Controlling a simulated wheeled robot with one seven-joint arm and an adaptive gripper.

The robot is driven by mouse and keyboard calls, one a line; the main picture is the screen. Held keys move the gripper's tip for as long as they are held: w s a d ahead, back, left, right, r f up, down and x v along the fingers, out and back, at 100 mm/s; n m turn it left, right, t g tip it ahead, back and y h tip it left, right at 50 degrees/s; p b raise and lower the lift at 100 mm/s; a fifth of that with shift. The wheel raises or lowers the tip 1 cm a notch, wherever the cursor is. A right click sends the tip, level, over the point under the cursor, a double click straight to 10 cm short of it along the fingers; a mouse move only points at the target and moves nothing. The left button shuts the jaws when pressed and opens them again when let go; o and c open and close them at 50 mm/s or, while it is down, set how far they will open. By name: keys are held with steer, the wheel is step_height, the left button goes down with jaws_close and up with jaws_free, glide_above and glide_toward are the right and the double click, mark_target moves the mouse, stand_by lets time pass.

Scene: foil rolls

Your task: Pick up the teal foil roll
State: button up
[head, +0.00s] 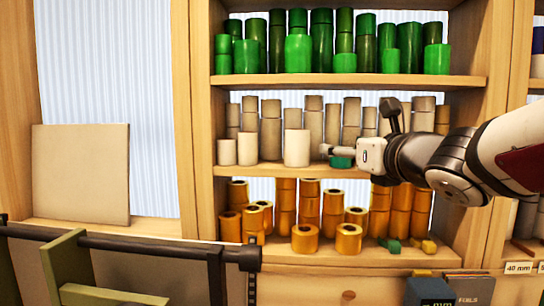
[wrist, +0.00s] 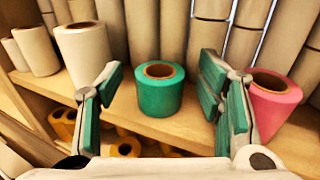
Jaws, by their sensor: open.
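The teal foil roll (wrist: 160,92) stands upright on the middle shelf (wrist: 130,118) in the wrist view, its brown core showing at the top. My gripper (wrist: 160,95) is open, with one teal-padded finger to the left of the roll and one to the right. The fingers appear apart from the roll, with nothing held. In the head view my gripper (head: 335,150) reaches in from the right at the middle shelf. A teal patch (head: 342,162) shows just under its fingers; I cannot tell there whether it is the roll or finger padding.
A pink roll (wrist: 274,100) stands close beside the right finger. A white roll (wrist: 85,55) stands left of the left finger. Tall grey-beige rolls (head: 313,120) line the back. Green rolls (head: 300,52) fill the shelf above, and orange rolls (head: 305,238) the one below.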

steer(key=shift+w+a, duration=0.1)
steer(key=shift+w, duration=0.2)
steer(key=c, duration=1.3)
steer(key=shift+o, duration=0.2)
steer(key=shift+r, duration=0.1)
